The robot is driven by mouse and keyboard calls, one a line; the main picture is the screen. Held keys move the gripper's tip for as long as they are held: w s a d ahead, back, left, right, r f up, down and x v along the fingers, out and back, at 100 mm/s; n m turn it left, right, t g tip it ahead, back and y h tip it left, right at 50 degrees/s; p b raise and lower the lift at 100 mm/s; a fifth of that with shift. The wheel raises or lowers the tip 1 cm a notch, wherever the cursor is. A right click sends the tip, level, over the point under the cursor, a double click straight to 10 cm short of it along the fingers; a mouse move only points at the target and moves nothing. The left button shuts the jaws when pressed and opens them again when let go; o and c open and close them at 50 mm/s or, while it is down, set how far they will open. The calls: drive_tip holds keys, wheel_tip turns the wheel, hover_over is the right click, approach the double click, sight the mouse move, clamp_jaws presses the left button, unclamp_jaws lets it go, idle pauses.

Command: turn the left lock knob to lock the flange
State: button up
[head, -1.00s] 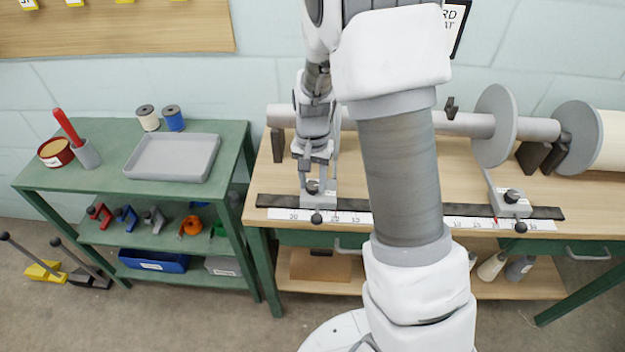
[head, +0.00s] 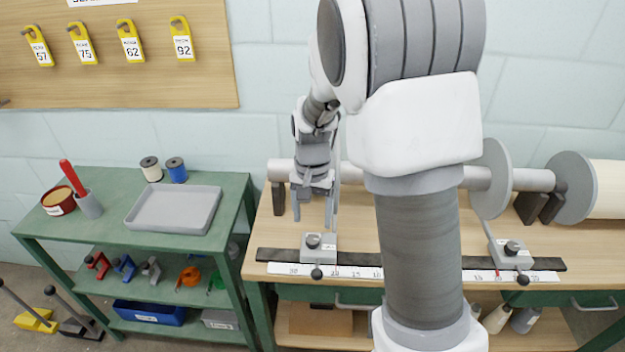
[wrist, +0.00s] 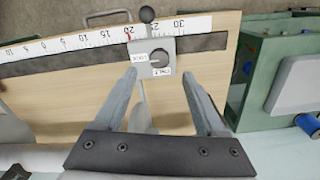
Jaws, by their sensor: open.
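The left lock knob (head: 313,240) is a small dark round knob on the grey left slider block (head: 325,252), at the ruler's left part. In the wrist view the knob (wrist: 159,58) shows on its block between two white labels, one at its left and one below; a short pale mark on it seems to point left, towards the left label. My gripper (head: 312,212) is open and empty, above and behind the knob in the head view. In the wrist view my gripper (wrist: 158,77) has its fingers spread wide, with the knob beyond the tips. The left flange is mostly hidden behind my arm.
A white ruler (head: 290,269) and dark rail (head: 280,255) run along the bench front. A similar right block (head: 510,255) stands further right. The grey roller (head: 353,174) lies behind. A green shelf cart (head: 110,208) with a tray stands at left.

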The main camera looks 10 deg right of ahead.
wheel_tip(320, 180, up, 10)
drive_tip(key=p, duration=0.1)
drive_tip(key=shift+r, duration=0.2)
idle(0.3)
drive_tip(key=s+r+n+t+p, duration=0.1)
drive_tip(key=s+r+n+t, duration=0.1)
drive_tip(key=s+r, duration=0.4)
drive_tip(key=s+r+n+t+p, duration=0.2)
drive_tip(key=s+r, duration=0.4)
drive_tip(key=s, duration=0.8)
drive_tip(key=shift+s+n+t, duration=0.25)
drive_tip(key=shift+n+t, duration=0.55)
drive_tip(key=shift+n, duration=0.2)
